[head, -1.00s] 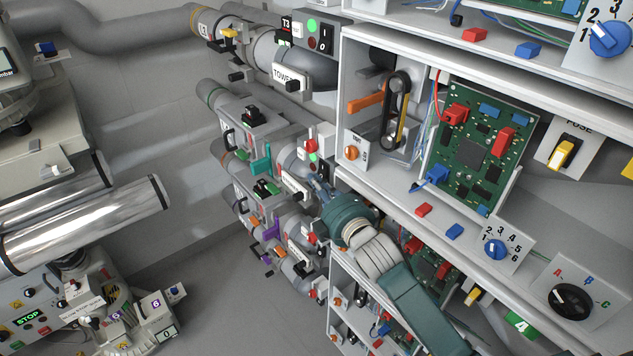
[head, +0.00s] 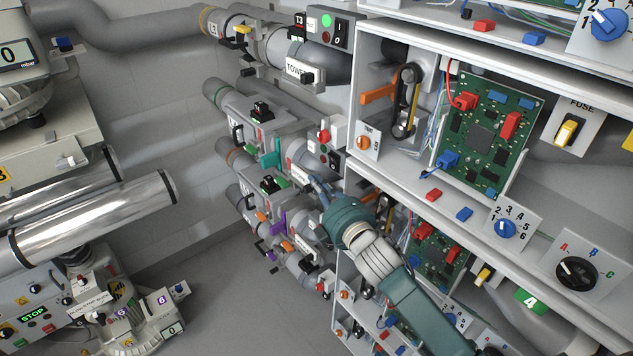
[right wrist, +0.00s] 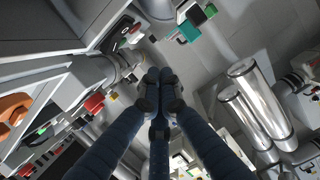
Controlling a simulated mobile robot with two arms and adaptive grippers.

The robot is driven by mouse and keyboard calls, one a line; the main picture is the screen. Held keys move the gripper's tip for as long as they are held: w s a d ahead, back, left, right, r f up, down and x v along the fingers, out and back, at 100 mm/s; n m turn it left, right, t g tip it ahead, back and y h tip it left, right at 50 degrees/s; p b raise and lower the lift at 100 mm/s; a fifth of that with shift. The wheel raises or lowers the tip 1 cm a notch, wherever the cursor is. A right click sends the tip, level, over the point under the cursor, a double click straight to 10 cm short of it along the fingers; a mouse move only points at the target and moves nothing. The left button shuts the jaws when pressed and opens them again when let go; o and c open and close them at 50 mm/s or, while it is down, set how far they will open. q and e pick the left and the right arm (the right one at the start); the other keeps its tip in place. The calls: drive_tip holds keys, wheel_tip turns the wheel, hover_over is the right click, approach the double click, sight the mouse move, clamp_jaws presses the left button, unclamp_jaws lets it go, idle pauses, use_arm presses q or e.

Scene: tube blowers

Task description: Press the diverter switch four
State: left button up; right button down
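I cannot single out a diverter switch four by its label. Along the grey pipes left of the shelves are small black switches (head: 261,112) and a box with a red and a green button (head: 325,146). My right arm reaches up from the bottom, and its gripper (head: 317,187) is close to these pipes; whether it touches anything is unclear. In the right wrist view the dark fingers (right wrist: 158,78) meet at their tips with nothing seen between them. My left gripper is out of view.
Shelves (head: 400,167) with circuit boards (head: 487,133) and an A-B-C knob (head: 577,273) fill the right side. Shiny cylinders (head: 100,220) and a machine with a STOP display (head: 33,314) stand at left. Bare floor (head: 225,275) lies between.

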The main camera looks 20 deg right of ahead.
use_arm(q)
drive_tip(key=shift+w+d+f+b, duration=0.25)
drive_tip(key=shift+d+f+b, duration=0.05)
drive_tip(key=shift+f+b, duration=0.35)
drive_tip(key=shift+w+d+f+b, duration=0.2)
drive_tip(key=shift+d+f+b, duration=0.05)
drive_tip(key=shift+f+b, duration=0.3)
use_arm(e)
drive_tip(key=s+d, duration=0.2)
drive_tip(key=s, duration=0.6)
drive_tip(key=shift+f, duration=0.25)
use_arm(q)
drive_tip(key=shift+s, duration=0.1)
use_arm(e)
drive_tip(key=shift+s, duration=0.15)
